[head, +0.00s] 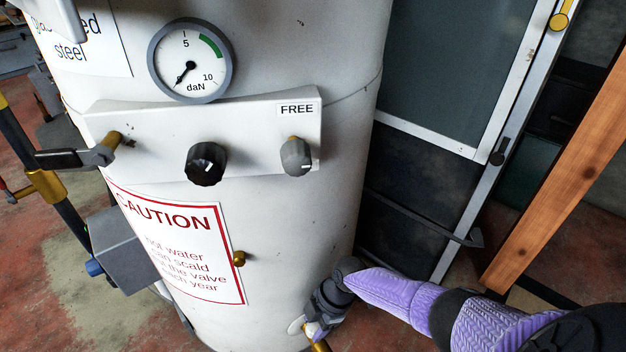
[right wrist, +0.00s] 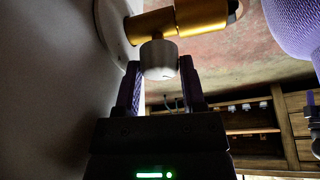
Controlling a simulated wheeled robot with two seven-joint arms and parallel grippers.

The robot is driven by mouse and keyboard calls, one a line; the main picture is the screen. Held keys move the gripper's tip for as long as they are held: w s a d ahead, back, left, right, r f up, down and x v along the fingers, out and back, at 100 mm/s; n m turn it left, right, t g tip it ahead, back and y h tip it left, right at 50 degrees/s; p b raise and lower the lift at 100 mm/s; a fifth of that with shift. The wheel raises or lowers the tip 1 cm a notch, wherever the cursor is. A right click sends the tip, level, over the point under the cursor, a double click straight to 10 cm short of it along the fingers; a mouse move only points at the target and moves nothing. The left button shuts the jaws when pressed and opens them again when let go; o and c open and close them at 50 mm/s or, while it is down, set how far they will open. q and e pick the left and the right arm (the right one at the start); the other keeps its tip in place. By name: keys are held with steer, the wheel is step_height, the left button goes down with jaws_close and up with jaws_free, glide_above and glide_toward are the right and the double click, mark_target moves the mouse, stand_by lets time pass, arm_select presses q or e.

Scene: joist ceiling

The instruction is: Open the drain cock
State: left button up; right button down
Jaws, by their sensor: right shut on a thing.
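The drain cock (head: 320,345) is a brass fitting low on the white tank, at the bottom edge of the head view and partly cut off. In the right wrist view its brass body (right wrist: 178,22) comes out of the tank wall, with a pale grey-white handle (right wrist: 158,60) below it in the picture. My right gripper (head: 320,318) reaches in from the right at the tank's foot. In the right wrist view its two dark fingers (right wrist: 158,80) stand on both sides of the pale handle, shut on it. My left gripper is not in view.
The white tank (head: 300,225) carries a dial (head: 190,61), a black knob (head: 206,164), a grey knob (head: 296,157) and a black lever (head: 75,158). A caution sign (head: 185,245) is below. A framed panel (head: 450,70) and a wooden post (head: 565,170) stand at right.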

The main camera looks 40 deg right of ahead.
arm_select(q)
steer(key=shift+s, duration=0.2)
arm_select(e)
steer(key=shift+w+d+r, duration=0.15)
steer(key=shift+w+d, duration=0.1)
steer(key=shift+d, duration=0.1)
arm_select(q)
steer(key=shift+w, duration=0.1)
arm_select(e)
steer(key=shift+c, duration=0.9)
jaws_free()
steer(key=shift+d+r, duration=0.1)
steer(key=shift+r, duration=0.2)
arm_select(q)
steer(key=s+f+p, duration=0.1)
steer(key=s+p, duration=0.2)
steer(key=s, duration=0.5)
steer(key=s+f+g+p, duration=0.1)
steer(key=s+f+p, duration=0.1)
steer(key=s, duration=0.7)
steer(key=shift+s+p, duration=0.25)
steer(key=shift+p, duration=0.2)
arm_select(e)
steer(key=v, duration=0.9)
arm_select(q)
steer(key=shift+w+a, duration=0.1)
